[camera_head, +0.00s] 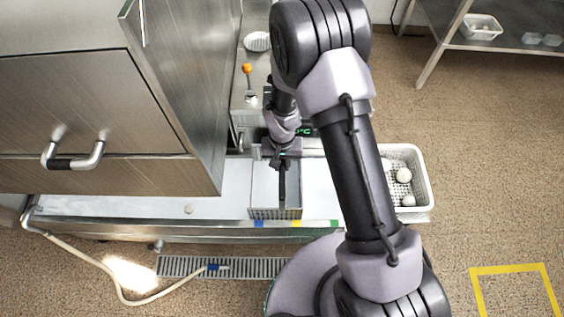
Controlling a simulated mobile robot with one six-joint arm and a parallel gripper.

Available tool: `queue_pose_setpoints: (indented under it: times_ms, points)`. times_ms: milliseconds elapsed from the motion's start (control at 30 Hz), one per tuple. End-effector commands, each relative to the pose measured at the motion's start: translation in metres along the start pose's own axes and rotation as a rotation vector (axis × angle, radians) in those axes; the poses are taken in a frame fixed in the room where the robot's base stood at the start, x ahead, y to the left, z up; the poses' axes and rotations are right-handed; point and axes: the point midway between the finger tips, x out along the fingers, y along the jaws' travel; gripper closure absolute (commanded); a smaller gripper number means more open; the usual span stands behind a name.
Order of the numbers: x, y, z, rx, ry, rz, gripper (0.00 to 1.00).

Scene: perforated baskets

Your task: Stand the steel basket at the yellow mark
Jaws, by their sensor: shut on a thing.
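The steel basket (262,213) is a grey rectangular basket with a perforated front wall, upright over the white counter strip. My gripper (283,164) is over its back part and shut on it; a dark bar runs forward from the gripper across the basket, and the exact grip point is hard to see. The yellow mark (297,224) is on the counter's front edge, by the basket's front right corner. The basket's front spans from near the blue mark (259,224) to the yellow one. I cannot tell whether its base touches the counter.
A green mark (327,224) lies right of the yellow one. A white perforated basket (413,213) with round pale items stands at the right, partly behind my arm. A steel hooded machine (85,100) rises at left. The counter left of the basket is mostly clear.

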Motion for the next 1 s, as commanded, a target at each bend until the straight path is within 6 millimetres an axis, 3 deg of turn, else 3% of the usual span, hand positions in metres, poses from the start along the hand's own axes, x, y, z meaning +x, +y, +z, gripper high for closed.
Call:
queue_pose_setpoints:
  times_ms: [1000]
  points:
    - [0.070,0.000,0.000,0.000,0.001,0.000,1.00]
